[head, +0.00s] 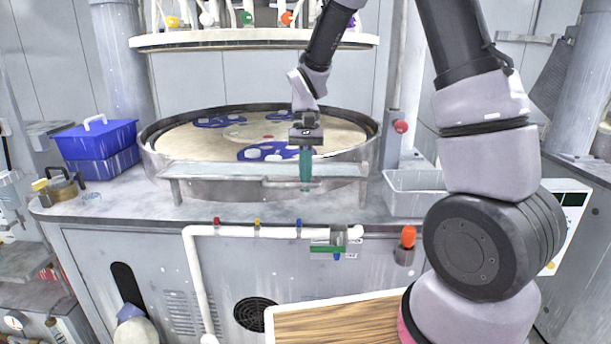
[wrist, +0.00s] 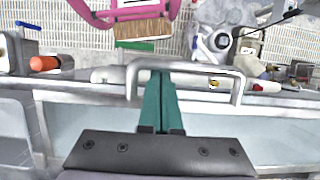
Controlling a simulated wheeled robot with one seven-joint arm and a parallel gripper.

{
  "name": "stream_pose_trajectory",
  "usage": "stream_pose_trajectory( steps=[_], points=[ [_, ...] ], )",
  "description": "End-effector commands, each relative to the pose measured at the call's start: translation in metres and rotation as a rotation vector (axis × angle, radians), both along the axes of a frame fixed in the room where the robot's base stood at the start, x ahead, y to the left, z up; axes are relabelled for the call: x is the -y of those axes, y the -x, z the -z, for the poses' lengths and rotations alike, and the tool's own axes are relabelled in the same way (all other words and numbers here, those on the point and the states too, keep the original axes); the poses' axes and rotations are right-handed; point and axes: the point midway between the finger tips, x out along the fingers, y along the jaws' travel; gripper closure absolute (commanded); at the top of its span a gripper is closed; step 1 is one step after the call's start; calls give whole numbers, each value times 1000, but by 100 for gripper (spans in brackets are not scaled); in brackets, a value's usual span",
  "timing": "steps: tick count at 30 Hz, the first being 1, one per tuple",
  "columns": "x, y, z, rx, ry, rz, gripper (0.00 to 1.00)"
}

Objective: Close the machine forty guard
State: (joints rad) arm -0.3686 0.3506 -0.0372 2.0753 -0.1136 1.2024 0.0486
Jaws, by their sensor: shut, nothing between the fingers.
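The guard (head: 200,170) is a pale, see-through panel that lies roughly level along the front rim of the round polishing machine (head: 153,160). Its light grey bar handle (head: 275,183) is at the front edge. In the wrist view the panel (wrist: 85,130) spans the lower part and the handle (wrist: 205,68) crosses the middle. My gripper (head: 305,187) points down at the handle. Its green fingers (wrist: 163,78) are together and empty, with their tips overlapping the handle bar in the picture. I cannot tell whether they touch it. No machine number is readable.
A blue box (head: 95,150) and a brass padlock-like item (head: 62,187) are on the counter at left. A clear bin (head: 415,190) is at right. White piping (head: 270,232) runs below the counter front. A wooden board (head: 330,322) is nearer me.

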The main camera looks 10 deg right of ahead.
Motion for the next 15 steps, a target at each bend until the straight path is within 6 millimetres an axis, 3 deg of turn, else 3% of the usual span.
stream_pose_trajectory(
  steps=[15],
  points=[
    [1,-1,-8,-55,-10,1,100]
  ],
)
